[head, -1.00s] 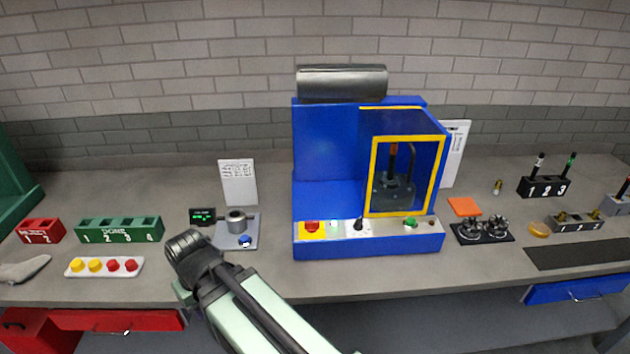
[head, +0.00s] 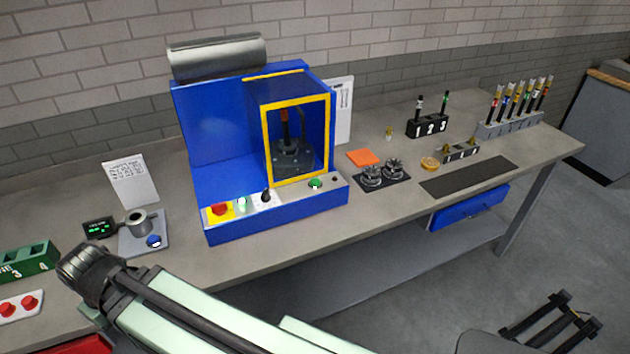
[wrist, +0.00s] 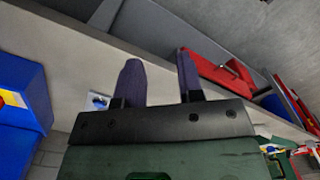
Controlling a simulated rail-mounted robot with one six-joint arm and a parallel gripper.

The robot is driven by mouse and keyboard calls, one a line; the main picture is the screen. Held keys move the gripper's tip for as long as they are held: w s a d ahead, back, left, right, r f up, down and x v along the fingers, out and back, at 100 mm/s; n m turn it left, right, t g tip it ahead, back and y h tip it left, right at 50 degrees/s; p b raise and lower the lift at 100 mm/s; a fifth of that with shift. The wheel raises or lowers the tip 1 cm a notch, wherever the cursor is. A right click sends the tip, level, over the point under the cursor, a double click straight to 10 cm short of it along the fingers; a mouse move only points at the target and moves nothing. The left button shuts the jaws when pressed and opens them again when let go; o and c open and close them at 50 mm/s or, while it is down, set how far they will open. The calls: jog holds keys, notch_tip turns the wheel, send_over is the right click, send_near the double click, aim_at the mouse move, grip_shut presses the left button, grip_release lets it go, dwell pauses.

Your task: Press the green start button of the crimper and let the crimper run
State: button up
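The blue crimper (head: 225,140) stands on the bench. Behind its yellow-framed window (head: 264,145) is a dark press tool (head: 290,158). On its front ledge the green start button (head: 316,183) is at the right, a black switch (head: 267,195) is further left, and a red button on yellow (head: 220,210) is at the far left. In the wrist view my gripper (wrist: 158,58) is open, its two dark fingers apart with nothing between them. Part of the blue crimper (wrist: 22,80) shows at the left edge there. The green button is not visible in the wrist view.
A plate with a blue button (head: 153,241) and a paper sign (head: 130,182) stand left of the crimper. Black fixtures (head: 382,172) and an orange pad (head: 364,157) lie to its right. A red drawer (wrist: 215,68) shows beyond my fingers.

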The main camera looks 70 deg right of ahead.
grip_shut()
dwell(1.5)
